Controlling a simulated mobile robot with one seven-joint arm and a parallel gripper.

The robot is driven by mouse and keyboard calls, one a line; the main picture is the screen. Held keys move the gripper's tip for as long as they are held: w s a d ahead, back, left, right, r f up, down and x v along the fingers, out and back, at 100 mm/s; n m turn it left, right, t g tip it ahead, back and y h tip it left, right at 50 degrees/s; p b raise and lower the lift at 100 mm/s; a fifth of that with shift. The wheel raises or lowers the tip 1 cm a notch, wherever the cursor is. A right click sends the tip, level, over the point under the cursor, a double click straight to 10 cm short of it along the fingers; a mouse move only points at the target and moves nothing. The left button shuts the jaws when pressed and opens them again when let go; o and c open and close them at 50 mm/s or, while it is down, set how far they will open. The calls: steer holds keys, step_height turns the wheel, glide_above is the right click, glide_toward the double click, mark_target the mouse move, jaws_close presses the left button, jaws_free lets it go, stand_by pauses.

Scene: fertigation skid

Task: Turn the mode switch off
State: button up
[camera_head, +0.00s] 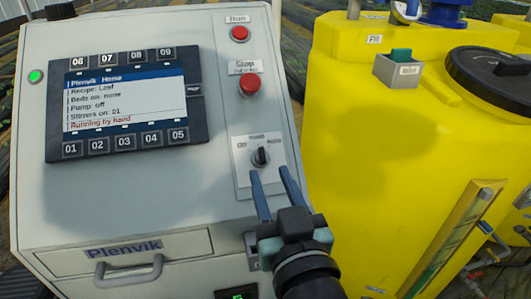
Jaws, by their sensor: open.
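The mode switch (261,157) is a small black rotary knob on a light plate on the sloping front of the grey control cabinet. Its plate is marked Off at left, Hand at top and Auto at right. The knob stands roughly upright, toward Hand. My gripper (268,171) is open, with two blue fingers pointing up at the plate. The fingertips appear just below the knob, one to each side, with nothing between them. I cannot tell whether they touch the plate.
The screen (125,100) reads "Running by hand". A red Stop button (250,83) and red Run button (239,34) sit above the switch. A drawer with a handle (128,270) is at lower left. A yellow tank (390,170) stands close on the right.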

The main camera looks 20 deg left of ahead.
mark_target(264, 158)
steer(key=p+x, duration=0.1)
steer(key=x, duration=0.4)
steer(key=shift+w+a, duration=0.15)
steer(key=shift+w, duration=0.1)
steer(key=shift+c, duration=0.3)
jaws_close()
